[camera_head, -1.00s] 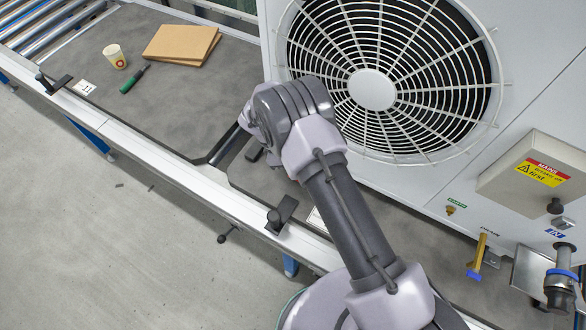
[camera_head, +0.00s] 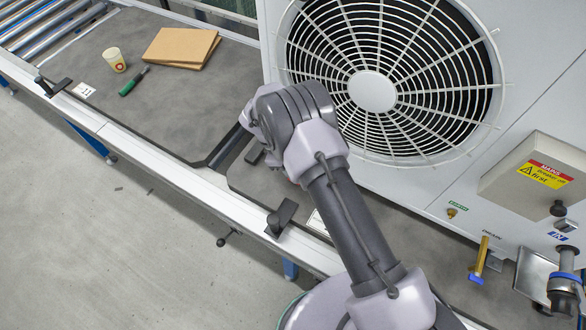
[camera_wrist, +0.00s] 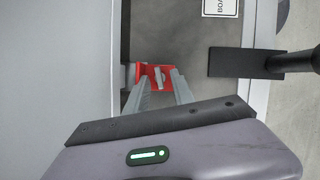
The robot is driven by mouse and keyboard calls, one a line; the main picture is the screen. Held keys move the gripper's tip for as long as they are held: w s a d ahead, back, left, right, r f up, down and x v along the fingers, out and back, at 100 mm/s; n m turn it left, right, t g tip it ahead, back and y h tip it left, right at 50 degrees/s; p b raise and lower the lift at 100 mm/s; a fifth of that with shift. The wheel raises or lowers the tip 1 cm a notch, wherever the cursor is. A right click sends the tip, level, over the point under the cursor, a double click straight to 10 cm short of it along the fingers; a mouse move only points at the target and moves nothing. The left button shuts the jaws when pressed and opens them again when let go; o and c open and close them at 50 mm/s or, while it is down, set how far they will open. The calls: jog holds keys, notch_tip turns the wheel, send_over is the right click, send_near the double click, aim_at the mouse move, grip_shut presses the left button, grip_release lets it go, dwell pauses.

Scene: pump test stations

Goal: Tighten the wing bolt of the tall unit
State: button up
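The tall unit (camera_head: 425,185) is a large light-grey cabinet with a round fan grille, standing on the bench at the right of the head view. In the wrist view its plain side probably fills the left. A small red part (camera_wrist: 142,72) with a pale grey piece, possibly the wing bolt, shows low beside that side. My gripper (camera_wrist: 158,78) has its two grey fingers apart, one on each side of the pale piece. Contact is not clear. In the head view my arm hides the gripper and most of this spot; only a speck of red shows.
A black clamp (camera_head: 281,217) stands on the bench edge near my arm; a dark post and plate (camera_wrist: 240,62) show close right of the gripper. Cup (camera_head: 114,60), green-handled tool (camera_head: 132,82) and cardboard (camera_head: 180,46) lie far left.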

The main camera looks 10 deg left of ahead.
jog(key=shift+r, duration=0.15)
jog(key=shift+w+a+r+p, duration=0.1)
jog(key=shift+a+r+p, duration=0.45)
jog(key=shift+a, duration=0.3)
jog(key=a, duration=0.3)
jog(key=a+b, duration=0.1)
jog(key=a, duration=0.2)
jog(key=a+f, duration=0.1)
jog(key=a, duration=0.2)
jog(key=shift+w+a+b, duration=0.25)
jog(key=shift+w+b, duration=0.05)
jog(key=shift+w, duration=0.1)
jog(key=shift+a+r, duration=0.1)
jog(key=shift+a, duration=0.25)
jog(key=shift+a+r+b, duration=0.25)
jog(key=shift+a+b, duration=0.05)
